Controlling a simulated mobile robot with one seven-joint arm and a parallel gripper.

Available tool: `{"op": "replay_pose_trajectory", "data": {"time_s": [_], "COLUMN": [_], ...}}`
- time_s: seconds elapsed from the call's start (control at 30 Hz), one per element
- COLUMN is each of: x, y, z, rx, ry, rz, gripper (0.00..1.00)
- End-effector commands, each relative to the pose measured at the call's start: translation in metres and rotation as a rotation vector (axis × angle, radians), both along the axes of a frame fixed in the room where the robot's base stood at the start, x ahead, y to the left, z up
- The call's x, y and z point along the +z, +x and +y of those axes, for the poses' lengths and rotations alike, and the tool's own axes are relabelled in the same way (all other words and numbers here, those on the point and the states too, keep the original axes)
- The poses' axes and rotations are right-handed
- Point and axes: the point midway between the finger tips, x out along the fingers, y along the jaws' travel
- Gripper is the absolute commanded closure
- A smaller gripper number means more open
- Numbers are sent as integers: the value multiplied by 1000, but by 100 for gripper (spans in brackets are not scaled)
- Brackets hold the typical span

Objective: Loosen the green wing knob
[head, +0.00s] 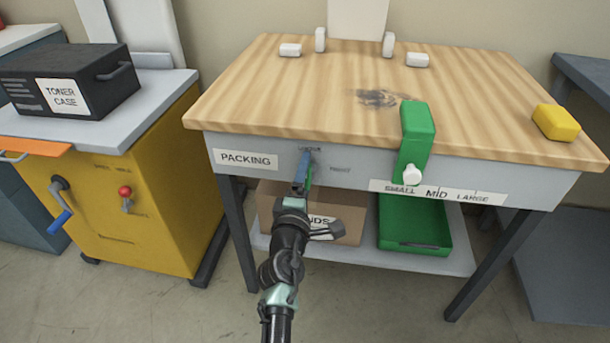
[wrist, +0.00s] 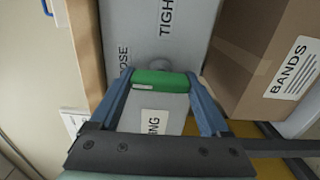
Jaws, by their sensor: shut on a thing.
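The green wing knob (wrist: 160,78) sits on the grey front panel (wrist: 140,30) of the packing table. In the wrist view its wing lies crosswise between my blue fingers, which press on its two ends. My gripper (wrist: 160,82) is shut on it; in the head view my gripper (head: 305,165) is at the panel's left part and hides most of the knob. The words LOOSE and TIGHT are printed on the panel near the knob; LOOSE is partly cut off by my finger in the wrist view.
A cardboard box (wrist: 270,60) marked BANDS stands on the lower shelf close to my gripper. A green tray (head: 415,235) is right of it. A green block (head: 417,120) with a white knob overhangs the table's front edge. A yellow cabinet (head: 150,225) stands at left.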

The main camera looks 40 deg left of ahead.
Motion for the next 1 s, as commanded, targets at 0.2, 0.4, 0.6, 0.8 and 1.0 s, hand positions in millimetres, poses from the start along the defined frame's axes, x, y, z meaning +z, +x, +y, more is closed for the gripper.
{"op": "replay_pose_trajectory", "data": {"time_s": [0.2, 0.4, 0.6, 0.8, 1.0], "x": [-2, -1, 0, 1, 0], "y": [0, 0, -5, -29, -60], "z": [0, 0, -3, -18, -37], "rx": [-1, 0, 0, 0, -1], "ry": [-7, -4, -3, -3, -4], "rz": [-1, -1, 1, 3, 3], "gripper": [6, 0, 0, 0, 0]}}
